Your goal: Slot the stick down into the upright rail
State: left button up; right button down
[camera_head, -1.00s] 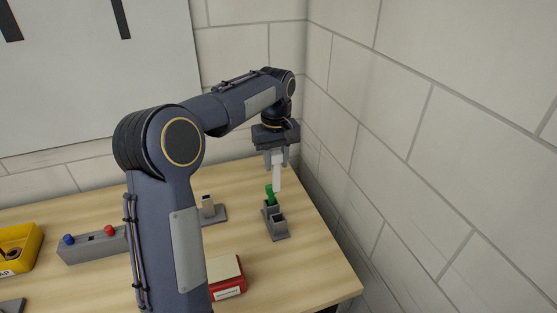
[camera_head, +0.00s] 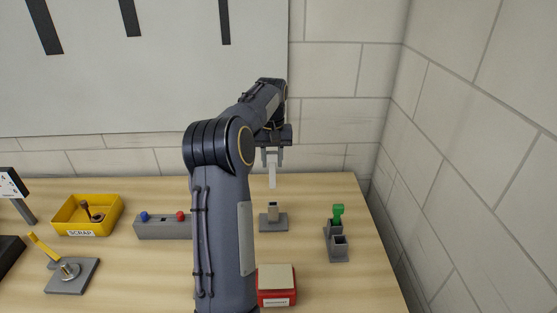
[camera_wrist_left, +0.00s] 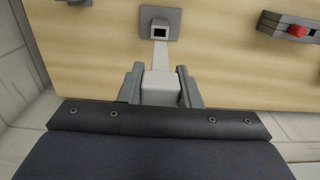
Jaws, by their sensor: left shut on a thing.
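The white stick (camera_head: 272,177) hangs upright from my left gripper (camera_head: 272,156), which is shut on its upper end. In the left wrist view the stick (camera_wrist_left: 160,56) sits between the fingers of the gripper (camera_wrist_left: 160,86) and points toward the rail (camera_wrist_left: 160,27), whose square dark opening shows. How well they line up in depth I cannot tell. My right gripper is out of view.
A grey two-socket holder (camera_head: 337,249) with a green piece (camera_head: 338,212) stands right of the rail. A grey box with blue and red buttons (camera_head: 160,229) is left.

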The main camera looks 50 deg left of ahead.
pick_arm(q)
jog(key=b, duration=0.4)
send_over(273, 188)
jog(key=shift+w+a+f, duration=0.1)
jog(key=shift+a+f, duration=0.05)
jog(key=shift+f, duration=1.3)
jog(key=shift+w+a+f, duration=0.1)
jog(key=shift+f, duration=1.35)
jog(key=shift+p, duration=1)
notch_tip(273, 188, down, 10)
jog(key=b, duration=0.5)
jog(key=shift+r+b, duration=0.15)
jog(key=shift+b, duration=0.25)
dwell(1.9)
jog(key=o, duration=0.9)
jog(key=shift+d, duration=0.1)
jog(key=shift+o, duration=0.8)
jog(key=shift+s, duration=0.1)
